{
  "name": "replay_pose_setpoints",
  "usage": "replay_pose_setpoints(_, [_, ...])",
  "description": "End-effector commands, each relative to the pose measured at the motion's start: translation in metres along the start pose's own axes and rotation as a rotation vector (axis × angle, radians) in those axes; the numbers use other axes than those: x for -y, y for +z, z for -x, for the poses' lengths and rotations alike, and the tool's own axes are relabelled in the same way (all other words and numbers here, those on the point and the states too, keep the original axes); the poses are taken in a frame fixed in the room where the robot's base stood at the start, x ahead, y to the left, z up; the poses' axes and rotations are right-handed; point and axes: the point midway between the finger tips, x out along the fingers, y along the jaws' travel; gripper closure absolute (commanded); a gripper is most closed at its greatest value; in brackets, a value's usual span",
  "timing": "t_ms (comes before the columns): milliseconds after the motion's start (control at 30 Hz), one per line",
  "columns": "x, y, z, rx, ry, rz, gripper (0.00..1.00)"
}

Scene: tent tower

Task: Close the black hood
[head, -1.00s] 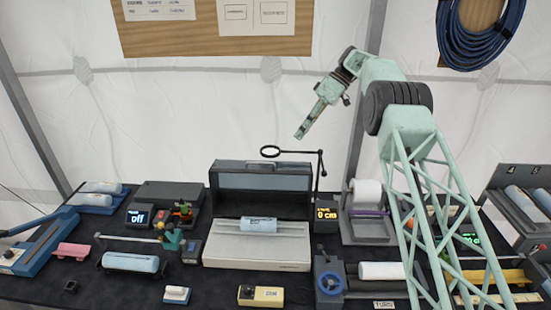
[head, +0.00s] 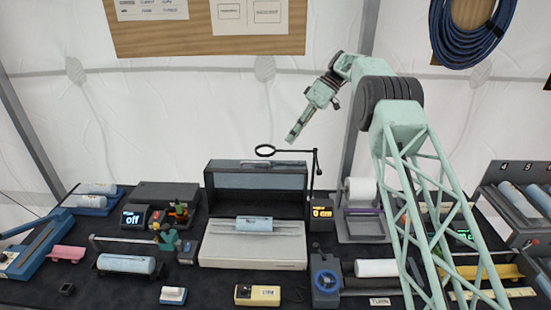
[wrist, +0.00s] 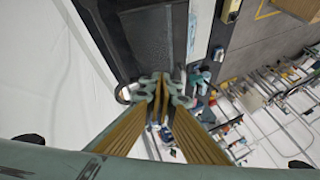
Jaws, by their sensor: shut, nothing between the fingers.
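The black hood (head: 256,177) is raised open at the back of a white-grey device (head: 253,247) in the middle of the table. Its inner face shows in the head view. A light blue labelled cylinder (head: 254,224) lies on the device in front of the hood. My gripper (head: 290,139) is shut and empty, in the air above the right part of the hood and apart from it. In the wrist view my gripper's fingertips (wrist: 163,80) are together, with a dark panel beyond them that may be the hood.
A magnifier ring (head: 265,150) on a thin black stand rises at the hood's right side, close under my gripper. A white roll (head: 361,191) on a stand is to the right. A small display box (head: 134,217) and other cylinders crowd the left. A tent wall is behind.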

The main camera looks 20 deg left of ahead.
Motion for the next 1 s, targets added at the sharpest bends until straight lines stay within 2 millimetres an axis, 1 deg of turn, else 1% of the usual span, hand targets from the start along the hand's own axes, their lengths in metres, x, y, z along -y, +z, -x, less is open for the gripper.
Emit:
replay_pose_setpoints(267, [0.002,-0.001,-0.028,0.001,-0.001,0.000,1.00])
replay_pose_setpoints(667, [0.002,0.000,-0.080,0.001,-0.003,0.000,1.00])
replay_pose_setpoints(1000, [0.021,-0.001,-0.088,0.001,-0.002,0.001,1.00])
